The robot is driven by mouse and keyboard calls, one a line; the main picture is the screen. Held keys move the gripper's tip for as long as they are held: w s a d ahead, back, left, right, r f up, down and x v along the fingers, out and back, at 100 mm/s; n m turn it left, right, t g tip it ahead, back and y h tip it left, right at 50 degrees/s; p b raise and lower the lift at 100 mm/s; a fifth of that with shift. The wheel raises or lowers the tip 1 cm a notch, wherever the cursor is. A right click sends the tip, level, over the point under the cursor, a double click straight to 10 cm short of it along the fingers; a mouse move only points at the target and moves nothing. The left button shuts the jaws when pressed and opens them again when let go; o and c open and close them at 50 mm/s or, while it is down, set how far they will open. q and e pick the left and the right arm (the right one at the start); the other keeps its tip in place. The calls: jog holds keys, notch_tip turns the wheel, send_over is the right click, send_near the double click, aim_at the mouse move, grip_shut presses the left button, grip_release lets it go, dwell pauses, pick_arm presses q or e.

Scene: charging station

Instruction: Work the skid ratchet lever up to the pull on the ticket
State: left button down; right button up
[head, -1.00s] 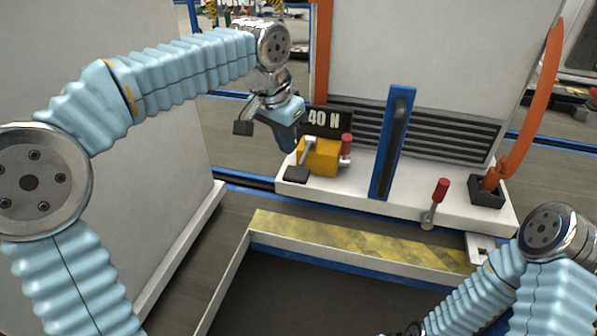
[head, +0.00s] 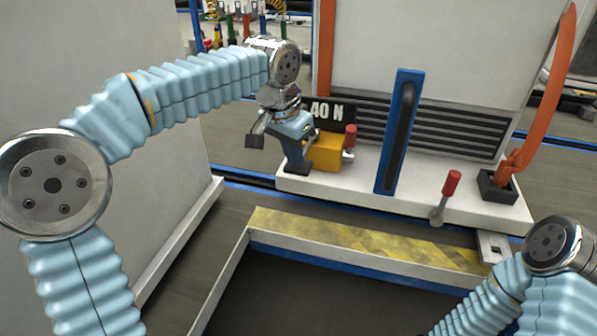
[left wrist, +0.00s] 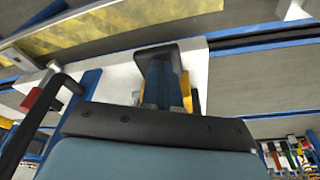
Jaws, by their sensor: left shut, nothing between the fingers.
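The yellow ratchet block (head: 324,152) stands at the left end of the white skid (head: 352,183), below the black ticket (head: 326,111) reading "40 N". A red-gripped lever (head: 351,136) stands at the block's right side. My left gripper (head: 297,163) is shut and empty, pointing down at the block's left side, over a black pad (head: 288,171). The gripper hides most of that side, and I cannot tell whether it touches. In the left wrist view its blue fingers (left wrist: 160,85) lie before the black pad (left wrist: 157,50), with yellow (left wrist: 186,92) beside them. My right gripper is out of view.
A blue upright with a black handle (head: 399,130) stands mid-skid. Another red-topped lever (head: 446,195) is at the skid's front right, and an orange arm (head: 540,110) rises from a black socket (head: 497,187). A yellow-striped ledge (head: 350,238) runs in front.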

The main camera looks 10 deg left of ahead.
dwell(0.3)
pick_arm(q)
jog(key=b+x, duration=0.1)
jog(key=x, duration=0.1)
jog(key=s+b+x, duration=0.1)
jog(key=b+x, duration=0.1)
jog(key=shift+w+a+f, duration=0.1)
jog(key=shift+a+f, duration=0.1)
jog(key=shift+f, duration=0.15)
jog(key=shift+r, duration=0.2)
jog(key=s, duration=0.1)
jog(key=s+a+r, duration=0.1)
jog(key=shift+s+a, duration=0.15)
jog(key=shift+s, duration=0.2)
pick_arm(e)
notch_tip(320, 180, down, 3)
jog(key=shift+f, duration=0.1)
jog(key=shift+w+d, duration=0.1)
pick_arm(q)
jog(key=p, duration=0.3)
send_near(294, 169)
notch_tip(294, 169, up, 3)
jog(key=s+a, duration=0.2)
jog(key=s, duration=0.1)
jog(key=shift+r, duration=0.55)
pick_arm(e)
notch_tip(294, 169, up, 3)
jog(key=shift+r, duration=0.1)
